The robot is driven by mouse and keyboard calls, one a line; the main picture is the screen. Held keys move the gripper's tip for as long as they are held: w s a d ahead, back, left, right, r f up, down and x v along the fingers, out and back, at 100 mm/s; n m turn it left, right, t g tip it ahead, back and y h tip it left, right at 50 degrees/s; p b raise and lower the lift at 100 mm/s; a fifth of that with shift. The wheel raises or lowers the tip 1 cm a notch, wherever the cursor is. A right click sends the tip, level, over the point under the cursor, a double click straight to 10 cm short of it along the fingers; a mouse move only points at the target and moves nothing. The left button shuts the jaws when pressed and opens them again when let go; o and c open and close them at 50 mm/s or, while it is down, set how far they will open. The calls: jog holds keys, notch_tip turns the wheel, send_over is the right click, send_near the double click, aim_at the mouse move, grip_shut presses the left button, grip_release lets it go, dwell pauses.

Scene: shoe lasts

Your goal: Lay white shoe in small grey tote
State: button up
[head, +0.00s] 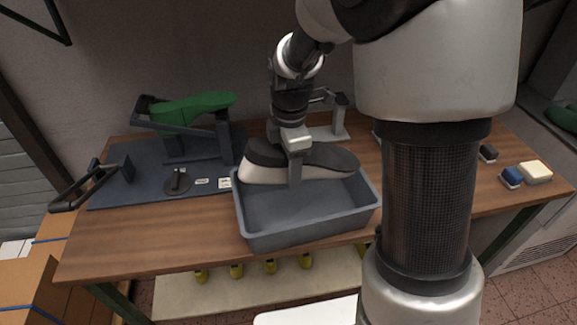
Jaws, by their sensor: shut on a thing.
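The shoe (265,173) has a white lower side and a dark top. It is held level over the back part of the small grey tote (300,235). My gripper (295,170) is shut on the shoe around its middle, with one finger showing on the near side. The far finger is hidden. The tote stands open on the wooden table, and the part of its floor that shows is empty. I cannot tell whether the shoe touches the tote's back rim.
A dark mat (120,185) at left bears a stand with a green last (193,108). A grey metal stand (335,125) is behind the tote. Blue (511,178) and cream (535,172) blocks lie at right. My arm hides the table's right middle.

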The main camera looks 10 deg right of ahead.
notch_tip(320, 180, down, 4)
jog(key=b, duration=0.2)
jog(key=shift+b, duration=0.4)
dwell(0.4)
jog(key=o, duration=1.5)
jog(key=r, duration=0.5)
jog(key=r+p, duration=0.1)
jog(key=r, duration=0.4)
jog(key=r+p, duration=0.1)
jog(key=r, duration=0.4)
jog(key=shift+s+d+r, duration=0.1)
jog(key=shift+s+r, duration=0.4)
jog(key=shift+r, duration=0.65)
